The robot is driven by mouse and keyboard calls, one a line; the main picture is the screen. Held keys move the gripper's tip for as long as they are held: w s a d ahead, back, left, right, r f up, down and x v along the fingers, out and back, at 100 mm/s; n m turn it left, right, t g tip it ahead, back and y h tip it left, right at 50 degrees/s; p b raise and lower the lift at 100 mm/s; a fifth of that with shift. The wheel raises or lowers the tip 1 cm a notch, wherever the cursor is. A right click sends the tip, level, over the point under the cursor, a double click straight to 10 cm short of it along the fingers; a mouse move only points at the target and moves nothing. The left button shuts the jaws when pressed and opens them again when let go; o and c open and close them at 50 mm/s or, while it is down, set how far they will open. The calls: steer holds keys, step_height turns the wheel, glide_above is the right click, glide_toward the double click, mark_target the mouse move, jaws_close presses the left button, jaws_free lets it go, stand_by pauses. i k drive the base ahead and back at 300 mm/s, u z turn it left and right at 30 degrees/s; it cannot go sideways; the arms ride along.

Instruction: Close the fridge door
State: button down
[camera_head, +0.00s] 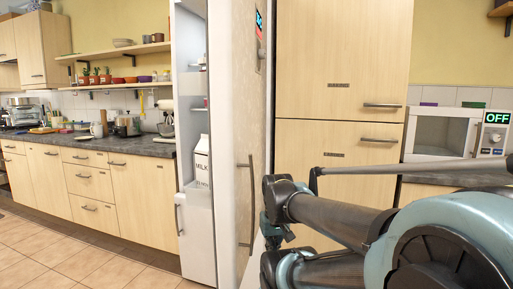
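The fridge door (225,110) stands open, swung out toward me and seen almost edge-on. Its white inner side with racks faces left, and a milk carton (202,160) stands in a rack there. Its outer face is to the right, with a vertical bar handle (250,203) and a small lit display near the top. My arm reaches in from the lower right. The dark end of the arm, with my gripper (272,228), is just right of the door's outer face in the picture. I cannot tell whether it touches the door, and its fingers are not clear.
A tall wooden cabinet (340,45) stands behind my arm. A white microwave (440,135) reading OFF sits on the counter at right. At left a dark counter (145,147) runs over wooden drawers, with shelves above. The tiled floor (60,262) at lower left is clear.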

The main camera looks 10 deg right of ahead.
mark_target(234, 82)
steer(key=k, duration=1)
steer(key=z, duration=0.3)
